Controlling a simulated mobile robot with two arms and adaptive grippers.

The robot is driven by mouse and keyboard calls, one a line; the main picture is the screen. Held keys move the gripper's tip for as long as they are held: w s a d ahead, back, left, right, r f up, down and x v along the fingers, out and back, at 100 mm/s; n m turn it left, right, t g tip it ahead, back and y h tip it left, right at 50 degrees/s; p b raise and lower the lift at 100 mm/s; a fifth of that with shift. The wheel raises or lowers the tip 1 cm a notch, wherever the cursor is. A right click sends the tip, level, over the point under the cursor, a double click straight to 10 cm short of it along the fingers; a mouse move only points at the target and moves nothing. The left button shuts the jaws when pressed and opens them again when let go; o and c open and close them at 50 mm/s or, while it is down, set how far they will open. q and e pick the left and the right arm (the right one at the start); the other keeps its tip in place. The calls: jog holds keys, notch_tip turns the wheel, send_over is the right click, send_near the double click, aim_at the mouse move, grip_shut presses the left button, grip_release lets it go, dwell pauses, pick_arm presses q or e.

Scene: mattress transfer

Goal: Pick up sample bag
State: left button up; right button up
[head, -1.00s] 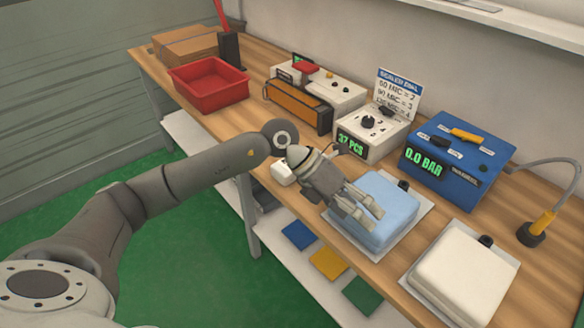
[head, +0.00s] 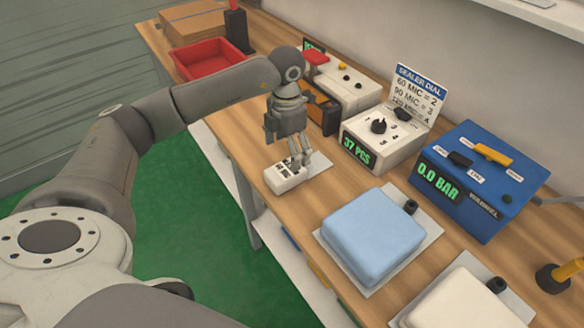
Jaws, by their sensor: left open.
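My left gripper (head: 300,162) points down at the table's front part, open. Its fingertips are just over or beside a small white device with dark markings (head: 288,177); contact cannot be told. I cannot tell whether this sheet is the sample bag. A light blue cushion-like pack (head: 372,235) and a white one (head: 465,300) lie on grey plates to the right, apart from the gripper. My right gripper is not in view.
Behind stand a white sealer box reading 37 PCS (head: 383,140) with a dial sign (head: 417,95), a blue box reading 0.0 BAR (head: 480,180), and an orange-fronted machine (head: 318,110). A red tray (head: 210,62) is at the far left. Bare wood (head: 235,132) lies left of the gripper.

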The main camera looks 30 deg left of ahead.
aim_at(287, 169)
pick_arm(q)
jog(key=f, duration=0.3)
jog(key=shift+s+f, duration=0.1)
jog(key=shift+s, duration=0.2)
jog(key=shift+w+f+p, duration=0.15)
jog(key=shift+f+p, duration=0.1)
jog(key=shift+p, duration=0.05)
jog(key=f, duration=0.1)
jog(key=f+p, duration=0.1)
jog(key=f, duration=0.2)
jog(key=shift+w+a+f, duration=0.15)
jog(key=shift+w+a, duration=0.15)
jog(key=shift+f+p, duration=0.3)
jog(key=shift+c, duration=2.6)
jog(key=c, duration=0.6)
jog(key=shift+c, duration=0.2)
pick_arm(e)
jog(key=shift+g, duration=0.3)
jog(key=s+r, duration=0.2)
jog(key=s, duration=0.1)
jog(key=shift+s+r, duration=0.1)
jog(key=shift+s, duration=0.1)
